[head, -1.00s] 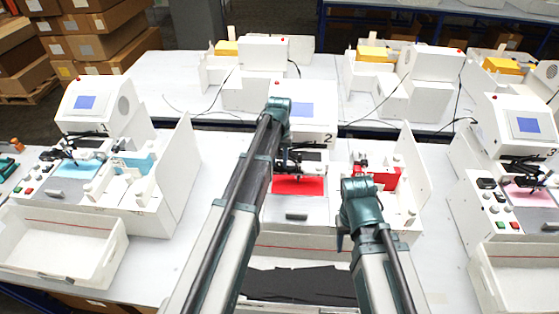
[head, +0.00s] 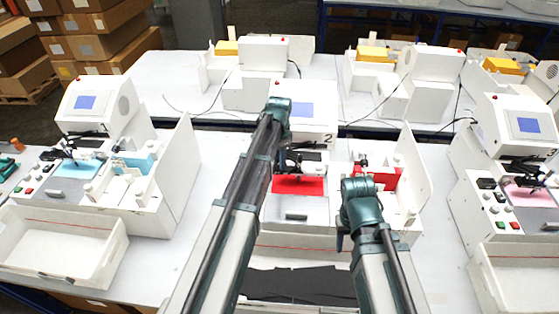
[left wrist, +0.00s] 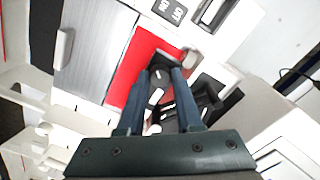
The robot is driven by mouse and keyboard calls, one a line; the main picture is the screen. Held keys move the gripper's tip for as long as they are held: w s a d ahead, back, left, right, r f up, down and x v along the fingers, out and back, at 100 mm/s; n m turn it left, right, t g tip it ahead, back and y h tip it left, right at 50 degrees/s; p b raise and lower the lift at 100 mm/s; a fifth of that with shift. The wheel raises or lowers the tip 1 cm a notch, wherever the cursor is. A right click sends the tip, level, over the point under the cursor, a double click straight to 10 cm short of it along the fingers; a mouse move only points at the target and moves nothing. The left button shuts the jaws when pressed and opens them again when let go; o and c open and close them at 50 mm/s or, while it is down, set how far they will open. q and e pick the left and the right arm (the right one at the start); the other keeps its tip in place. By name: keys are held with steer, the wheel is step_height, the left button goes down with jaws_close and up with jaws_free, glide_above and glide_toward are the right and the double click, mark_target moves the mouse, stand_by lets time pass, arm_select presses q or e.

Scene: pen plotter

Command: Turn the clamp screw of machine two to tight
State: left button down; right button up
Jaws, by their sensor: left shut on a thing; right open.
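Machine two (head: 312,210), marked "2" on its housing, stands in the middle with a red sheet (head: 298,185) on its bed. The red sheet also shows in the left wrist view (left wrist: 138,62). There, my left gripper (left wrist: 166,72) reaches down beside the sheet, its two fingers closed on the dark round clamp screw (left wrist: 160,76), which has a pale mark. In the head view my left arm hides most of this gripper. My right gripper (head: 350,228) is over the machine's right front, open; its fingertips are not clearly visible.
A similar machine with a blue sheet (head: 76,168) stands left, and one with a pink sheet (head: 530,193) right. An empty white tray (head: 60,245) is at the front left. A white upright panel (head: 416,170) edges machine two's right side. More machines stand behind.

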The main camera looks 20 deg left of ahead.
arm_select(q)
steer(key=shift+m, duration=0.6)
steer(key=c, duration=0.6)
jaws_free()
steer(key=shift+r, duration=0.1)
step_height(320, 180, up, 14)
steer(key=p, duration=1.4)
steer(key=shift+f, duration=0.25)
